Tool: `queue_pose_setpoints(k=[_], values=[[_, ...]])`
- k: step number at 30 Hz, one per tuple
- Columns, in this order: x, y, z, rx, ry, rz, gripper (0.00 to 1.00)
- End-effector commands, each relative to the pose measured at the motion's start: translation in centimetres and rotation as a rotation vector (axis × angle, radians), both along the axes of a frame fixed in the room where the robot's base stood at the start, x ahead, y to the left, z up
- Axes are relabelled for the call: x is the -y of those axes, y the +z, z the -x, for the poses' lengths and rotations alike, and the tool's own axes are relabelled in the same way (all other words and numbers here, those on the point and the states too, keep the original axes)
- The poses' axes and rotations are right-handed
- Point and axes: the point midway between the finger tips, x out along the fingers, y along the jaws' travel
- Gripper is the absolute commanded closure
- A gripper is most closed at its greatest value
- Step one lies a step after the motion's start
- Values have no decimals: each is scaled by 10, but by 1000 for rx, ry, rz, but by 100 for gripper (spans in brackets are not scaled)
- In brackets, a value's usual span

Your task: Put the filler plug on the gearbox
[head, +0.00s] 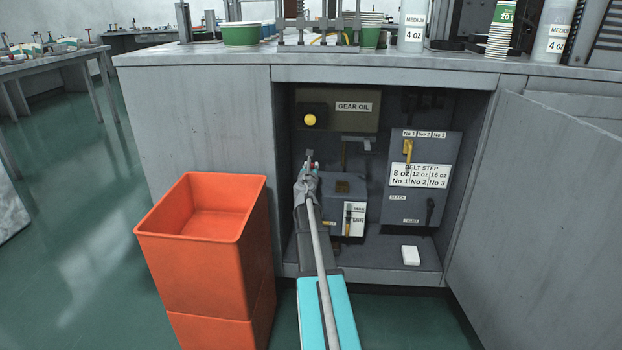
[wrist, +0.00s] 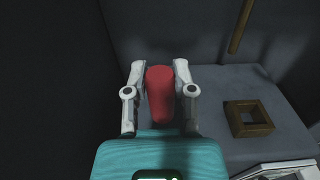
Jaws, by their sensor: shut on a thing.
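My gripper (wrist: 158,95) is shut on a red, rounded piece (wrist: 159,92), which looks like the filler plug. It sits upright between the two fingers in the wrist view. In the head view my gripper (head: 309,160) is inside the open cabinet, and the plug is too small to make out there. The gearbox (head: 333,218) is the grey box on the cabinet floor, right of my gripper. A brown square collar (wrist: 247,118) stands on its flat top, right of and apart from the plug; it also shows in the head view (head: 342,187).
A GEAR OIL tank (head: 345,110) with a yellow knob (head: 309,120) is above. A panel with a BELT STEP label (head: 420,178) is to the right. A white block (head: 410,255) lies on the cabinet floor. An orange bin (head: 190,270) stands left; the cabinet door (head: 540,220) is open right.

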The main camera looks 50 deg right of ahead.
Motion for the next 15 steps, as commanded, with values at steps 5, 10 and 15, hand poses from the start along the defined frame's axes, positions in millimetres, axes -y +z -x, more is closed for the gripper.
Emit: queue_pose_setpoints(k=[5,10,15], values=[[0,0,0,0,0,0,100],[2,-4,-1,0,-1,0,100],[7,-16,-6,0,-1,0,100]])
